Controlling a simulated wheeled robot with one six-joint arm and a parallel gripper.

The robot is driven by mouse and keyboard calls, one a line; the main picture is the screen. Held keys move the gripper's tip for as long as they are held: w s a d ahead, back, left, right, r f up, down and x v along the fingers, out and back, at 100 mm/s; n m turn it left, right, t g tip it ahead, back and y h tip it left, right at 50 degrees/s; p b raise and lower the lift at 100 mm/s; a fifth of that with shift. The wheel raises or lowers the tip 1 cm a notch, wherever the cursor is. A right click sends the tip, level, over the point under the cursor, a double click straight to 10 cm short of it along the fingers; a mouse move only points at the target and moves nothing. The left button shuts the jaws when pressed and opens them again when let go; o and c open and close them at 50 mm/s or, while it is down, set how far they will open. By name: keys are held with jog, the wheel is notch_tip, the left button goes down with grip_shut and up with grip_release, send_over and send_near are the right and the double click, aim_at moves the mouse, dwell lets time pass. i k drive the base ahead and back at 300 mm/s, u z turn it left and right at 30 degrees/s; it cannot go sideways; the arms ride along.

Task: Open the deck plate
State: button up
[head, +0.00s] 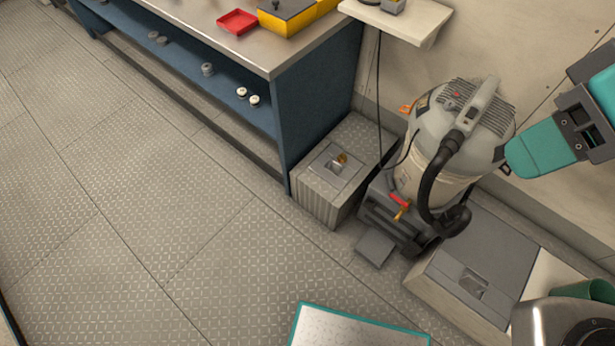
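Two low floor units have lids with recessed pulls, and I cannot tell which the task calls the deck plate. One is a ribbed grey box (318,200) beside the bench end; its top plate (327,172) lies flat, with a small brass-coloured piece (342,158) at its recess. The other is a flat grey lid (488,250) on a pale low box at lower right, lying closed, with a recessed pull (474,283). My teal and dark grey arm end (545,148) comes in from the right, above and apart from both lids. Its fingers cannot be made out clearly.
A grey and cream vacuum cleaner (425,175) with a black hose stands between the two units. A blue bench (320,110) carries a red tray (238,21) and yellow boxes (290,14). A teal cup (597,291) sits at lower right. The patterned floor at left is clear.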

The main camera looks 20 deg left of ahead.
aim_at(325, 165)
jog(key=u, duration=0.35)
jog(key=k, duration=0.8)
jog(key=u, duration=1.05)
jog(key=i, duration=1.45)
jog(key=z, duration=0.85)
jog(key=i, duration=0.55)
jog(key=z, duration=0.6)
